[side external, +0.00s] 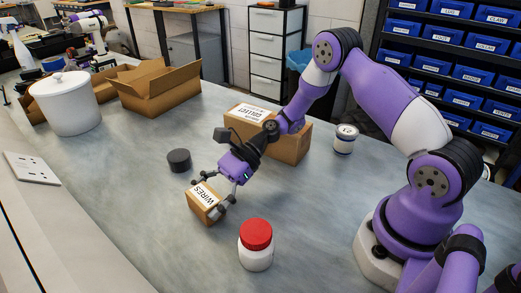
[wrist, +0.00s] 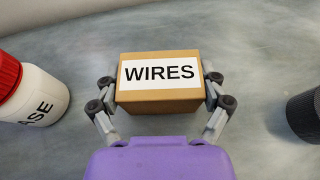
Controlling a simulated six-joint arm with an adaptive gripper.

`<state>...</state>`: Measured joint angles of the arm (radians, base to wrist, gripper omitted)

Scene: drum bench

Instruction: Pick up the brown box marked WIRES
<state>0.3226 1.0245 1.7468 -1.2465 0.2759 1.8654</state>
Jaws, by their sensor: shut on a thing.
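The brown box marked WIRES (side external: 203,204) is a small carton with a white label on top, on or just above the grey bench; I cannot tell which. In the wrist view the WIRES box (wrist: 160,101) sits squarely between the fingers, its label readable. My gripper (side external: 208,200) reaches down over it and is shut on its two sides. In the wrist view the fingers of my gripper (wrist: 160,92) press the left and right faces of the box. The box's underside is hidden.
A white jar with a red lid (side external: 256,244) stands close by, and a black cylinder (side external: 179,161) is on the other side. A larger labelled box (side external: 290,142), a can (side external: 345,139), an open carton (side external: 155,88) and a white canister (side external: 64,104) stand further off.

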